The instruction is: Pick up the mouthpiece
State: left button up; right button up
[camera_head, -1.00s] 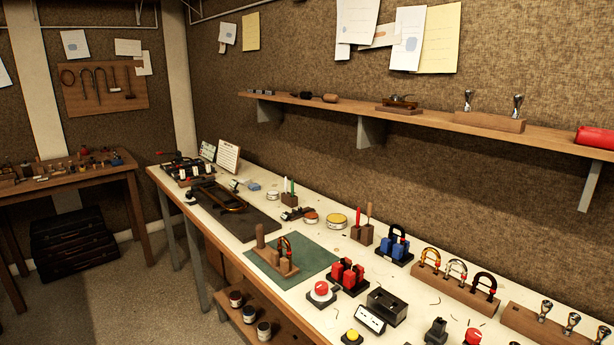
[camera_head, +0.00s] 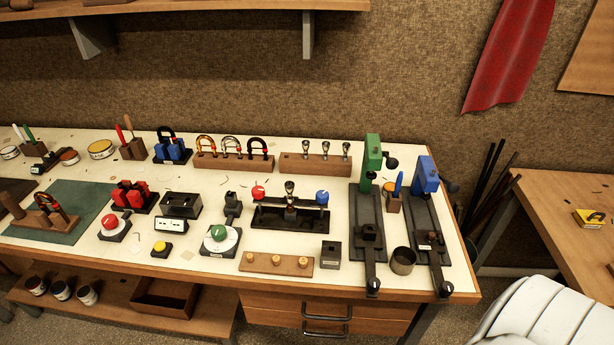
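Several silver mouthpiece-like pieces show. Three stand upright in a row in a wooden rack (camera_head: 315,166) at the back of the bench: the left mouthpiece (camera_head: 306,148), the middle mouthpiece (camera_head: 326,149) and the right mouthpiece (camera_head: 346,150). Another silver mouthpiece (camera_head: 290,188) stands upright in a black fixture (camera_head: 290,218) between a red knob (camera_head: 258,192) and a blue knob (camera_head: 322,197). I cannot tell which one the task names. Neither of my grippers is in view.
A green-topped clamp (camera_head: 371,160) and a blue-topped clamp (camera_head: 426,180) stand at the bench's right end. A metal cup (camera_head: 403,260) sits between their bases. A wooden block with pegs (camera_head: 276,263) lies at the front edge. A second table (camera_head: 565,215) is at right.

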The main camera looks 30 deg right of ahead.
aim_at(289, 186)
jog(key=z, duration=0.95)
